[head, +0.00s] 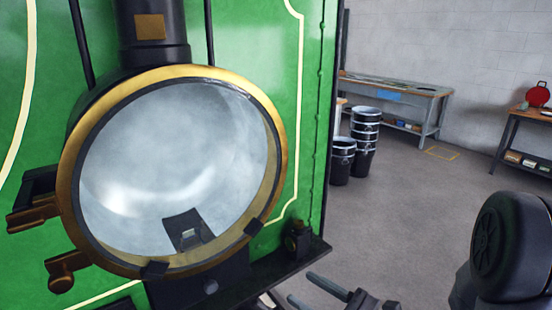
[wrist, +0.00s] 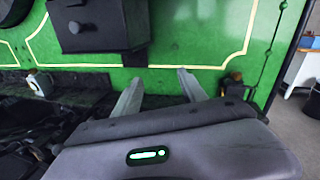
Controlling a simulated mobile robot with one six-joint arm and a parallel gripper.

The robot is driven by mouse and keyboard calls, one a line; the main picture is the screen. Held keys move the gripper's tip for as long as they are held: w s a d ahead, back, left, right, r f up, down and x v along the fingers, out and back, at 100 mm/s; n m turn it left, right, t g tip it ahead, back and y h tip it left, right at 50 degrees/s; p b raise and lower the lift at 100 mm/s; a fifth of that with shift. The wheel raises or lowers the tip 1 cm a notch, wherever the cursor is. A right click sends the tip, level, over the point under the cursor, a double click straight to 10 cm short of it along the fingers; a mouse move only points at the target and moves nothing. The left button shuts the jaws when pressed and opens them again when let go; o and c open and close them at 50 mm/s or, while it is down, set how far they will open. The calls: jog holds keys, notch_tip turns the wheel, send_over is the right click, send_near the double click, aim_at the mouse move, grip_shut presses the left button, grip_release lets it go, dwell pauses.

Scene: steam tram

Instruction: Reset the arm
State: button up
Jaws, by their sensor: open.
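My gripper (head: 301,287) shows at the bottom of the head view, below and right of the large brass-rimmed headlamp (head: 175,170). Its two grey fingers are apart, with nothing between them. In the wrist view, my gripper (wrist: 160,77) points at the lower part of the green tram panel (wrist: 200,50). I cannot tell the exact gap to the panel. A black, rounded part of my arm fills the lower right of the head view; the links between are mostly out of frame.
A black ledge (head: 310,252) with a small dark fitting (head: 298,240) juts out near my gripper. A black box (wrist: 98,24) hangs on the panel. Stacked black buckets (head: 365,140), a workbench (head: 425,95) and a side table (head: 520,125) stand behind. Open floor lies between.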

jog(key=s+a+r+n+g+h, duration=0.1)
jog(key=s+a+n+g, duration=0.3)
jog(key=s+n+g, duration=0.3)
jog(key=s+a+r+n+g+h, duration=0.15)
jog(key=s+a+n+g, duration=0.25)
jog(key=s+n, duration=0.45)
jog(key=s+d+r+n+t+h, duration=0.1)
jog(key=d+r+n+t+h, duration=0.1)
jog(key=d+h, duration=0.2)
jog(key=s+d+r+n+t+h, duration=0.1)
jog(key=d+r+n+t+h, duration=0.1)
jog(key=d+h, duration=0.3)
jog(key=d+t, duration=0.1)
jog(key=d, duration=0.1)
jog(key=shift+d, duration=0.3)
